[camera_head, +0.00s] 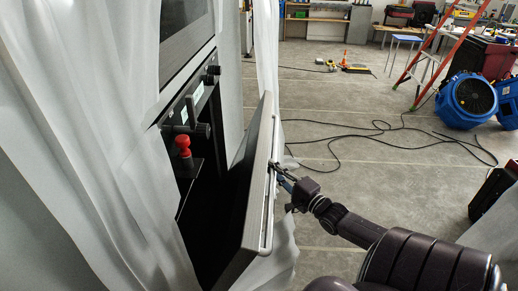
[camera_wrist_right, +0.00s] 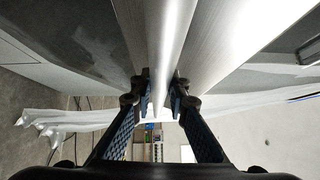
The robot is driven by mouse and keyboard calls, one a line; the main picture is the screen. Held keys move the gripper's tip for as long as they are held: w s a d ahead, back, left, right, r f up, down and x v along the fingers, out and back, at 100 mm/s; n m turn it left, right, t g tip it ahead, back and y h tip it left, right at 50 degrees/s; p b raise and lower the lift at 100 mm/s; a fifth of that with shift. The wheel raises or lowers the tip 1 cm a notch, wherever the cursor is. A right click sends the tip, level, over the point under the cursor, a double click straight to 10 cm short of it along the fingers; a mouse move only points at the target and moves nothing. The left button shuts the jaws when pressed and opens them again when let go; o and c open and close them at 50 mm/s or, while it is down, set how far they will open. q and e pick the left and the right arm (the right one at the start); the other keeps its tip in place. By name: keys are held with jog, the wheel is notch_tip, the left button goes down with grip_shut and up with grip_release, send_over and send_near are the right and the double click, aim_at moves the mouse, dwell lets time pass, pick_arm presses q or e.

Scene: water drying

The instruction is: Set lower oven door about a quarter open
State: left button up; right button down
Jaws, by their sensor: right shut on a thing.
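The lower oven door (camera_head: 257,165) stands partly open in the head view, tilted out from the dark oven cavity (camera_head: 204,195). Its long pale metal handle (camera_head: 269,205) runs along the door's outer edge. My right gripper (camera_head: 279,171) is shut on this handle, reaching in from the right. In the right wrist view, the bright round handle bar (camera_wrist_right: 165,50) passes between the two blue-grey fingers of my right gripper (camera_wrist_right: 160,88). My left gripper is not in view. The door's hinge side is hidden.
White plastic sheets (camera_head: 75,150) hang on the left of the oven and behind it. A red-topped knob or tool (camera_head: 183,146) is at the oven front. Black cable (camera_head: 380,130) lies on the open concrete floor. A blue fan (camera_head: 468,98) and orange ladder (camera_head: 430,50) stand far right.

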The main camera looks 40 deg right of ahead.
jog(key=shift+s+f, duration=0.1)
jog(key=shift+f, duration=0.05)
jog(key=c, duration=1.8)
grip_release()
jog(key=shift+c, duration=0.2)
jog(key=s+a, duration=0.1)
jog(key=s, duration=1)
jog(key=shift+s+f, duration=0.15)
jog(key=shift+s, duration=0.25)
